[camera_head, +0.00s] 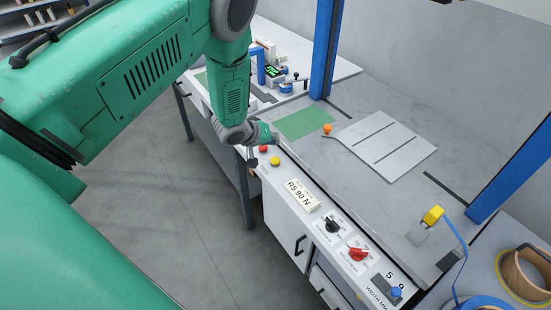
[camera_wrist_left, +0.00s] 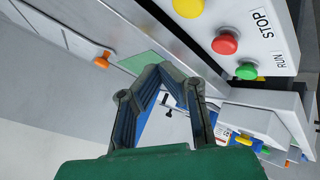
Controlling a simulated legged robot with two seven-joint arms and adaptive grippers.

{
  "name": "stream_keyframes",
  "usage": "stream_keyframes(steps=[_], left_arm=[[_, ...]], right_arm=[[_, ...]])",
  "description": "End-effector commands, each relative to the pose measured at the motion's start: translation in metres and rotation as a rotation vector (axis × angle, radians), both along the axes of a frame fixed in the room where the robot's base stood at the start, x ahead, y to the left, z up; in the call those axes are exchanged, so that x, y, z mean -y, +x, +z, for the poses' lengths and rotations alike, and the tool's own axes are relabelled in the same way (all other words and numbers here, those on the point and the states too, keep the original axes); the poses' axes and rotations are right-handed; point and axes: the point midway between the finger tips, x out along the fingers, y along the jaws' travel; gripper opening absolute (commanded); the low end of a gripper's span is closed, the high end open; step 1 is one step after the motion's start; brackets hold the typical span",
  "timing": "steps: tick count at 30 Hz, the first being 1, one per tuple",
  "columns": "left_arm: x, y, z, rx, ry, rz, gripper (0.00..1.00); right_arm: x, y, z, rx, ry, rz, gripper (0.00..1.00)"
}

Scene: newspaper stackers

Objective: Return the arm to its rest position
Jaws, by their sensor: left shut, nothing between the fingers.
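My left arm is green and comes in from the left of the head view, bending down at the front edge of the machine table. My left gripper (camera_head: 252,160) is small and dark there, beside the red button (camera_head: 263,148) and the yellow button (camera_head: 275,161) on the front panel. In the left wrist view the two fingers of my left gripper (camera_wrist_left: 163,72) meet at the tips with nothing between them. The red button (camera_wrist_left: 225,45) stands to the right of the fingers there, apart from them. My right gripper is not in view.
The front panel carries a black knob (camera_head: 332,225) and a red knob (camera_head: 358,254). Blue posts (camera_head: 324,50) rise from the grey table (camera_head: 380,205). A green mat (camera_head: 303,122) and a light plate (camera_head: 386,144) lie on it. Open floor (camera_head: 170,200) lies left of the machine.

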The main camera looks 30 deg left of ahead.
Motion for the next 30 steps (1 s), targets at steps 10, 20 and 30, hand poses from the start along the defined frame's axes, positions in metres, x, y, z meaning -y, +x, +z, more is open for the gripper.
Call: stream_keyframes(steps=[10, 20, 30], left_arm=[[0.000, 0.000, 0.000, 0.000, 0.000, 0.000, 0.00], [0.010, -0.026, -0.030, -0.042, 0.029, -0.019, 0.00], [0.067, -0.209, -0.162, -0.345, 0.241, -0.237, 0.00]], right_arm=[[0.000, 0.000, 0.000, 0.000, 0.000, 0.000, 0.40], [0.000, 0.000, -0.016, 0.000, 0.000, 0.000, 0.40], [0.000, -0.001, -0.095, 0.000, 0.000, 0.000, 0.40]])
